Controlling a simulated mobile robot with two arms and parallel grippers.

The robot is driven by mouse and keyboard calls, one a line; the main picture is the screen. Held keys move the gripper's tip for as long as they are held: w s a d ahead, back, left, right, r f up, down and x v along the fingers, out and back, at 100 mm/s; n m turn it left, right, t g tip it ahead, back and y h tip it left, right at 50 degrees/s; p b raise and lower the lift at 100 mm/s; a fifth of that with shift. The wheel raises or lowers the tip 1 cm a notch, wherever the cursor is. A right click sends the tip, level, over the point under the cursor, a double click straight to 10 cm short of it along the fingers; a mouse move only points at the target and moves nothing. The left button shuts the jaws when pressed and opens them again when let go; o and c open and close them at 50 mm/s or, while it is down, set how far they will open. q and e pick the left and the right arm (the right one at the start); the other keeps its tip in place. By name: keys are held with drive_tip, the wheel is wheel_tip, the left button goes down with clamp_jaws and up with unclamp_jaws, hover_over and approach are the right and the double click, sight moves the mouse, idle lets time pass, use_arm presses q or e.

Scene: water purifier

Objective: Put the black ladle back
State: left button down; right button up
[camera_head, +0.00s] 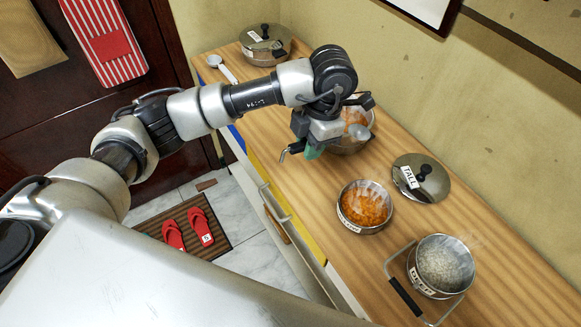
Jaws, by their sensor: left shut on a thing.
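My left gripper (313,150) reaches over the counter from the left and points down, beside a metal bowl of orange food (357,120). It is shut on a thin dark piece with a curved end (286,154) that sticks out to the left of the fingers, which fits the black ladle's handle. The rest of the ladle is hidden by the gripper and wrist. My right gripper is not in view.
The wooden counter (300,205) runs along the wall. On it are a lidded pot (266,40), a white ladle (222,68), a loose lid marked TALL (432,185), a bowl labelled LOW (364,225) with orange food and a pot labelled DEEP (430,286) with white contents.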

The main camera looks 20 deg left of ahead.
use_arm(q)
drive_tip(key=d+f+n+b, duration=0.1)
drive_tip(key=d+f+n, duration=0.1)
drive_tip(key=n, duration=0.2)
drive_tip(key=n+t+h+b, duration=0.1)
drive_tip(key=n+h+b, duration=0.1)
drive_tip(key=n, duration=1.3)
hover_over(298, 174)
wheel_tip(298, 174, down, 10)
drive_tip(key=shift+f, duration=0.1)
wheel_tip(298, 174, down, 4)
drive_tip(key=shift+r+p, duration=0.15)
drive_tip(key=shift+p, duration=0.2)
drive_tip(key=shift+t, duration=0.3)
drive_tip(key=shift+f+y, duration=0.2)
drive_tip(key=shift+y, duration=0.1)
drive_tip(key=c, duration=1)
unclamp_jaws()
